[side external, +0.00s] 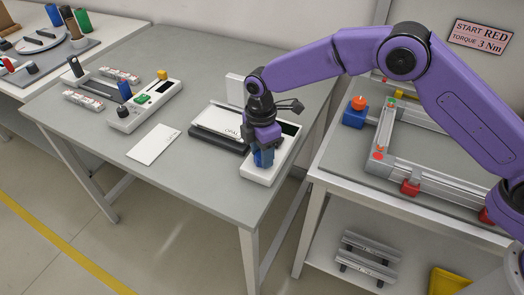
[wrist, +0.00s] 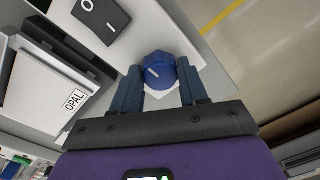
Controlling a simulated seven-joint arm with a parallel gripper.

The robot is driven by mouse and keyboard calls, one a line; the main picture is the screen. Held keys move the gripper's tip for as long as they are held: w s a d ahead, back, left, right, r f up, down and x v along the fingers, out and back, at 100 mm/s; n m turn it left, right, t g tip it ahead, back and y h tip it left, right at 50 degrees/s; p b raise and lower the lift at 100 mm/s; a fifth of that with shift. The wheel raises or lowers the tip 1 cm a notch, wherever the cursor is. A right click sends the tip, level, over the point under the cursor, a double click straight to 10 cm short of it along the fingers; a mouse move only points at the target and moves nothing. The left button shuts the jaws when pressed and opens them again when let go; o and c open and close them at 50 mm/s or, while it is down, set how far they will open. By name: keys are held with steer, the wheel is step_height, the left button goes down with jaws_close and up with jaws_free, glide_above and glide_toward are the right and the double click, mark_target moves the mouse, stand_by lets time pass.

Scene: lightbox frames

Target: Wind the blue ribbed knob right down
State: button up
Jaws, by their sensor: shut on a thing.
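The blue ribbed knob (wrist: 161,71), with a pale pointer line on its top, sits on a white panel (wrist: 205,50) in the wrist view. My gripper (wrist: 161,80) has one finger on each side of the knob and is shut on it. In the side external view my gripper (side external: 263,160) points down over the near end of the white unit (side external: 259,178). There I cannot tell the knob from the dark blue fingers around it.
A black rocker switch (wrist: 101,14) marked O and I is beside the knob. A flat box labelled OPAL (wrist: 52,88) lies alongside. A white card (side external: 153,144) and a control box (side external: 145,108) with knobs are further left.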

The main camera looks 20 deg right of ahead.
mark_target(260, 153)
steer(key=o, duration=1.1)
steer(key=shift+c, duration=0.2)
steer(key=shift+r, duration=0.1)
step_height(260, 153, up, 17)
steer(key=shift+w+r, duration=0.15)
steer(key=shift+w, duration=0.15)
steer(key=shift+s, duration=0.1)
